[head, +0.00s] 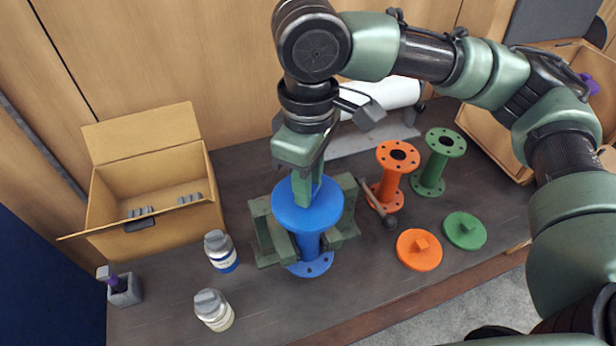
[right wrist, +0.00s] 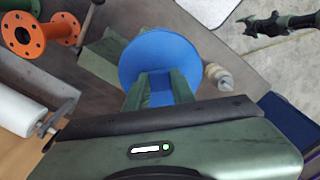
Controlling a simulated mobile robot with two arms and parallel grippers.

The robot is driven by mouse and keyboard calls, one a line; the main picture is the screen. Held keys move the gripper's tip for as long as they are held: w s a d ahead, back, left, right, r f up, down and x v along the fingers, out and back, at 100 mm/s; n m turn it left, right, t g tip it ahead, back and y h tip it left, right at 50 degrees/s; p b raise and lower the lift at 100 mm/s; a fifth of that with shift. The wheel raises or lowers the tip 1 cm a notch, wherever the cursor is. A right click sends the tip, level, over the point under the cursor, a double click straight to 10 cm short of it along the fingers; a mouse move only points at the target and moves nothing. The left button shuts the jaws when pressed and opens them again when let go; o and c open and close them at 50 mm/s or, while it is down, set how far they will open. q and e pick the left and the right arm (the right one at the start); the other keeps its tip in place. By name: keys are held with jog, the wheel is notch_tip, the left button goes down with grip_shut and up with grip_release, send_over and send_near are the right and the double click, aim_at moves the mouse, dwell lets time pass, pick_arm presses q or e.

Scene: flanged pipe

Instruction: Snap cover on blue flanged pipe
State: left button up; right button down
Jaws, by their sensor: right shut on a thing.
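The blue cover (head: 308,208) is a round disc with a block handle, and my right gripper (head: 307,188) is shut on that handle from above. The cover also fills the middle of the right wrist view (right wrist: 158,58). The blue flanged pipe (head: 308,245) stands upright below it, its lower flange (head: 312,268) showing. The cover hides the pipe's top, so I cannot tell whether the two touch. A green holder (head: 343,225) flanks the pipe on both sides. A dark green arm part, seemingly my left gripper (right wrist: 280,22), shows small over the floor in the right wrist view.
Orange (head: 391,172) and green (head: 436,165) flanged pipes stand right, with orange (head: 419,252) and green (head: 465,230) covers in front. Two bottles (head: 221,251) (head: 214,310) stand left, near an open cardboard box (head: 150,180). A white roll (head: 385,93) lies behind.

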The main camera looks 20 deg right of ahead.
jog(key=shift+p, duration=0.6)
dwell(0.6)
jog(key=shift+f+p, duration=0.3)
jog(key=shift+p, duration=0.1)
dwell(0.8)
jog(key=shift+p, duration=0.5)
dwell(0.4)
jog(key=shift+f, duration=0.1)
jog(key=c, duration=1.1)
grip_release()
jog(key=o, duration=0.5)
